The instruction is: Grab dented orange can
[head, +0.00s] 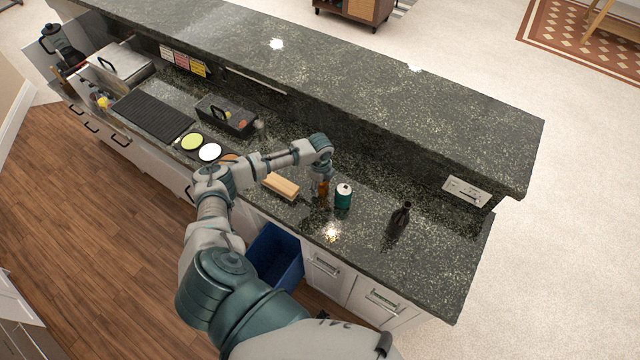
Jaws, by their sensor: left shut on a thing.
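The orange can (323,188) stands on the lower dark stone counter, small in the head view. Only a narrow part of it shows below my left gripper (323,180), so its dent cannot be made out. My left gripper points down from above and is shut on the orange can. The fingers are small and partly hidden by the wrist. I cannot tell whether the can touches the counter or is slightly lifted. My right gripper is not in view.
A green can (343,196) stands close to the right of the orange can. A dark bottle (400,217) is farther right. A wooden block or brush (281,186) lies to the left. A raised counter ledge (400,95) runs behind. A blue bin (276,257) stands below the front edge.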

